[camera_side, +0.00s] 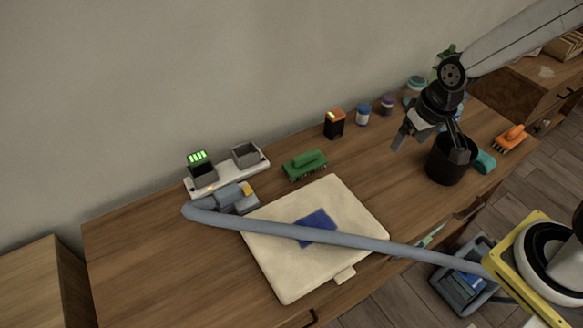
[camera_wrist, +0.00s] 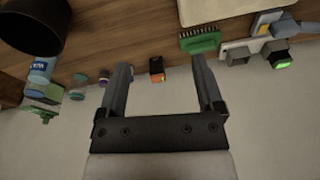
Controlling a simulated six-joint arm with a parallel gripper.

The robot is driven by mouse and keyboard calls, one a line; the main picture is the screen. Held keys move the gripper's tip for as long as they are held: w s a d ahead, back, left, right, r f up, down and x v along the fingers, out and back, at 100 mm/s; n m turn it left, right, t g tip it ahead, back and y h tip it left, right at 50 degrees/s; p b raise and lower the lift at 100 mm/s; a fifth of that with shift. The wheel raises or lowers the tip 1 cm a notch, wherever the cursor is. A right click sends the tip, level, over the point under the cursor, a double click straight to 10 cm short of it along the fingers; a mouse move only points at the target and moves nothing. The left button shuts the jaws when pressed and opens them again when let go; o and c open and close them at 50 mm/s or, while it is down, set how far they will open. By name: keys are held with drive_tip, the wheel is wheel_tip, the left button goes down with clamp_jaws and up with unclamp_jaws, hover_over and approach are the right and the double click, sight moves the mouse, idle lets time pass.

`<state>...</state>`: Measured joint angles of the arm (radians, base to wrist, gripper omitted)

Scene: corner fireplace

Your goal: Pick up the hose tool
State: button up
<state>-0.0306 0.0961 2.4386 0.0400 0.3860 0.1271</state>
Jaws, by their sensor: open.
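The hose tool (camera_side: 232,197) lies on the wooden desk at the left, in front of the white charger strip. It has a grey-blue body with a yellow part, and its long hose (camera_side: 345,239) runs right across the cream board and off the desk. In the wrist view the hose tool (camera_wrist: 268,24) is at the top right corner, partly cut off. My gripper (camera_side: 430,138) is open and empty above the right part of the desk, near the black cup, far from the tool. In the wrist view my gripper's fingers (camera_wrist: 160,66) are spread wide.
A cream board (camera_side: 276,273) with a blue cloth (camera_side: 316,222) fills the desk's front middle. A green brush (camera_side: 305,165), an orange-black battery (camera_side: 335,124), the charger strip (camera_side: 227,176) and several jars line the back. A black cup (camera_side: 447,161) stands below my gripper.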

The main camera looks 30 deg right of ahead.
drive_tip(key=w+a+f+m, duration=0.1)
drive_tip(key=w+a+m, duration=0.35)
drive_tip(key=w, duration=0.45)
drive_tip(key=m+g+y, duration=0.3)
drive_tip(key=m+y, duration=0.1)
drive_tip(key=m, duration=0.8)
hover_over(233, 186)
drive_tip(key=d, duration=0.3)
drive_tip(key=shift+n, duration=0.25)
wheel_tip(233, 186, down, 14)
drive_tip(key=shift+a+r, duration=0.1)
drive_tip(key=shift+r, duration=0.1)
drive_tip(key=shift+a+f, duration=0.15)
drive_tip(key=shift+a, duration=0.15)
drive_tip(key=shift+x, duration=1.3)
drive_tip(key=shift+w+a+f, duration=0.1)
